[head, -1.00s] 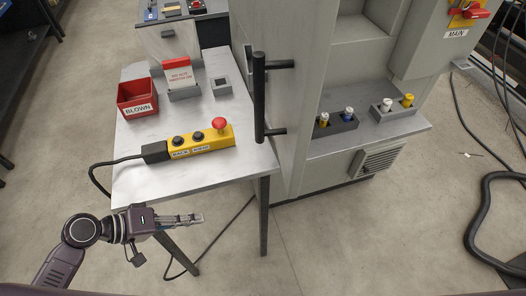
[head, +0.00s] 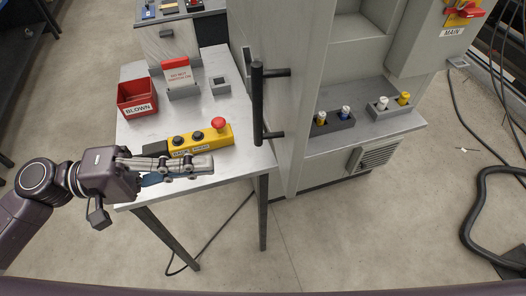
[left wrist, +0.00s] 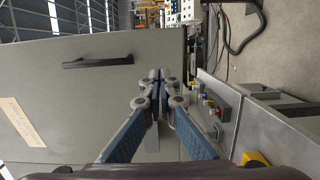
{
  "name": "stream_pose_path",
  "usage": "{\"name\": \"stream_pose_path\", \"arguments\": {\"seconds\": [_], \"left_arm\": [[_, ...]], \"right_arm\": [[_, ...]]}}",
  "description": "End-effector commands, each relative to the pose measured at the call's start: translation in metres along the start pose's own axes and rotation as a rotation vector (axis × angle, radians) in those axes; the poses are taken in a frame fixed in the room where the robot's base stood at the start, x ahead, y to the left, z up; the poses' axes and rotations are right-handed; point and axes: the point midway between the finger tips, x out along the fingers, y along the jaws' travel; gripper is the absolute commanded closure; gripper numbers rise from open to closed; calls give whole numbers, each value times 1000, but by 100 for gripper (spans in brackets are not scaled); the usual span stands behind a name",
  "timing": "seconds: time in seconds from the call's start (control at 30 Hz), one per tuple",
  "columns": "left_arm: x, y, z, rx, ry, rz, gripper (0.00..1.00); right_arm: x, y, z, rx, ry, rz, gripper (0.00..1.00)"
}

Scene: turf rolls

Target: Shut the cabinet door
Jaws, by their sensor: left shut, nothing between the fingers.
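The cabinet door (head: 290,60) is a light grey panel standing open, with a black bar handle (head: 257,105) on its left face. In the left wrist view the door (left wrist: 120,85) fills much of the left side, with its handle (left wrist: 98,62) near the top. The grey cabinet (head: 362,45) shows its open inside to the right of the door. My left gripper (head: 210,166) is shut and empty, above the table's front edge, left of and below the handle, apart from it. Its closed fingertips (left wrist: 160,76) appear in front of the door in the left wrist view. My right gripper is out of view.
A metal table (head: 220,110) left of the door holds a red box (head: 137,98), a sign holder (head: 181,82) and a yellow button box (head: 205,139). Fuses stand in grey holders (head: 335,121) on the cabinet ledge. Black cable lies on the floor at right.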

Motion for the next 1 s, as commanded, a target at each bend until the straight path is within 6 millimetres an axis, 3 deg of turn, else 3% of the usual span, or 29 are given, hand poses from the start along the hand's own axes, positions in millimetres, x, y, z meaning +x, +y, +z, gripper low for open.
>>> {"name": "stream_pose_path", "arguments": {"seconds": [0.6, 0.8, 1.0], "left_arm": [[85, 5, -1, 2, 1, 2, 100], [103, 3, -1, 0, 2, 2, 100], [109, 0, 0, 1, 1, -1, 100]], "right_arm": [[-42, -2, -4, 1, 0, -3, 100], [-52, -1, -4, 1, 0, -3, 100], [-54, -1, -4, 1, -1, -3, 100]]}}
